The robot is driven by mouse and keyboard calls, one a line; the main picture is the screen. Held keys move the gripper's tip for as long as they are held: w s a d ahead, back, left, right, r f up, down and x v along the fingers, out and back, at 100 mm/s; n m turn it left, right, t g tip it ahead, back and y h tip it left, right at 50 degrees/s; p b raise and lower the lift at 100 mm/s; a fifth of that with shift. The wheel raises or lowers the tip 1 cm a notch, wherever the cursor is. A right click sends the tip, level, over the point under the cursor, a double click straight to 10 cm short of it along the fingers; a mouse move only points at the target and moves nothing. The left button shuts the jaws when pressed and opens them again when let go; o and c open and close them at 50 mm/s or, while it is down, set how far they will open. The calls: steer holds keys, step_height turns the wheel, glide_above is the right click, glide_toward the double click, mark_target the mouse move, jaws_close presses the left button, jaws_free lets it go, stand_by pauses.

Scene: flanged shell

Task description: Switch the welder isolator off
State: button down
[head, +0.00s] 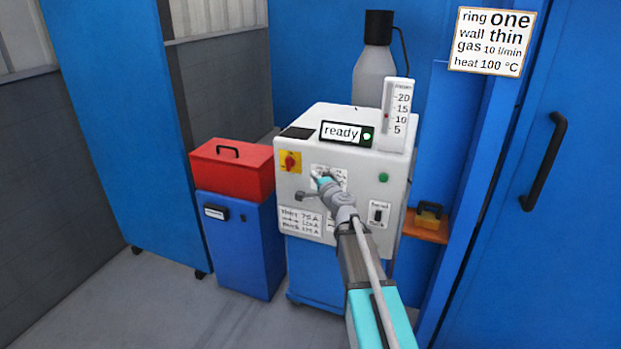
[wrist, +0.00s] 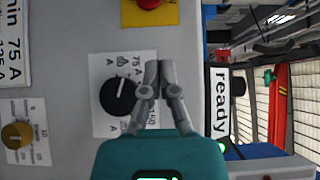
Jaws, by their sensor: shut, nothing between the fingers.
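The welder (head: 345,135) is a white box with a front panel. Its isolator is a red knob (head: 290,161) on a yellow plate at the panel's upper left; its exact setting is too small to read. In the wrist view the isolator (wrist: 150,3) is cut off by the top edge, with its yellow plate (wrist: 158,16) partly in view. My gripper (head: 320,181) is shut and empty in front of the panel, right of and below the isolator, apart from it. In the wrist view its fingertips (wrist: 158,68) are together beside the black current dial (wrist: 120,96).
A display reading "ready" (head: 341,132) with a lit green lamp and a flow gauge (head: 396,115) stand on top. A red toolbox (head: 231,165) on a blue cabinet stands left. A sign (head: 492,41) hangs right.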

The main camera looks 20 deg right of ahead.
mark_target(290, 159)
steer(key=w, duration=0.5)
steer(key=w+a, duration=0.1)
steer(key=w, duration=0.2)
steer(key=shift+a, duration=0.1)
steer(key=shift+w+a, duration=0.8)
steer(key=shift+a, duration=0.35)
steer(key=shift+w+a, duration=0.35)
steer(key=shift+a, duration=0.15)
steer(key=shift+a, duration=0.4)
steer(key=shift+d, duration=0.4)
steer(key=shift+w+a+r+p, duration=0.1)
steer(key=shift+a+r+p, duration=0.05)
steer(key=shift+r+p, duration=0.15)
